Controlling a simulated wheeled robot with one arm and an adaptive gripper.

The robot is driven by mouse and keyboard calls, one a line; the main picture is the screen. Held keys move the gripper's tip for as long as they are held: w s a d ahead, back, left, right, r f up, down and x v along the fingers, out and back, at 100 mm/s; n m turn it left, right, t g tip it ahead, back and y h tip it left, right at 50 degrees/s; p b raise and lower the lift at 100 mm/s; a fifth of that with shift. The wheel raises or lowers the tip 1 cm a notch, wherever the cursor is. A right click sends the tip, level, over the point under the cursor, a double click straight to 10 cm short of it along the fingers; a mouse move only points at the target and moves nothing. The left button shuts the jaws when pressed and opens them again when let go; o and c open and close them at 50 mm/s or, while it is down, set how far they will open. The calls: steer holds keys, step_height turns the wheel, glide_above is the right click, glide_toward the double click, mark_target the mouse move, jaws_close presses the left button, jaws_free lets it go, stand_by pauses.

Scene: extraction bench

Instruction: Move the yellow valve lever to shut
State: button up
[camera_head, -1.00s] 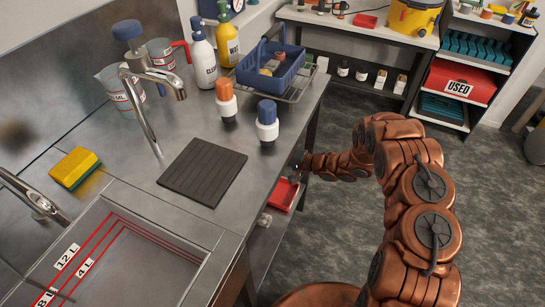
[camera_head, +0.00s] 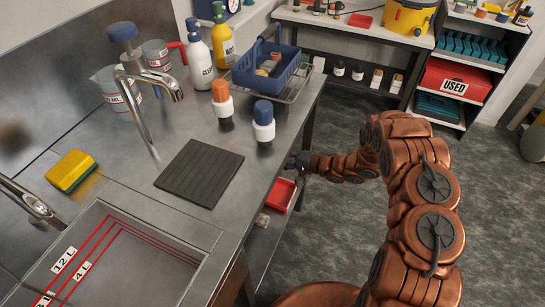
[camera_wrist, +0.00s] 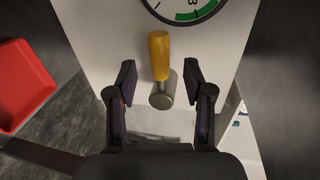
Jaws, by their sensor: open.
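In the wrist view, the yellow valve lever (camera_wrist: 159,56) points up the picture from a grey metal hub (camera_wrist: 162,97). My gripper (camera_wrist: 160,72) is open, with one dark finger on each side of the lever and visible gaps between. The fingertips reach about the lower half of the lever and its hub. In the head view, my gripper (camera_head: 297,161) is at the right edge of the steel bench, small and partly hidden. The valve lever does not show in the head view.
A gauge (camera_wrist: 186,8) with a green band sits just above the lever. A red tray (camera_wrist: 22,84) is at left in the wrist view, and also below my gripper in the head view (camera_head: 279,194). A black mat (camera_head: 199,172) lies on the bench.

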steer(key=v, duration=0.8)
steer(key=shift+d, duration=0.35)
steer(key=shift+r, duration=0.1)
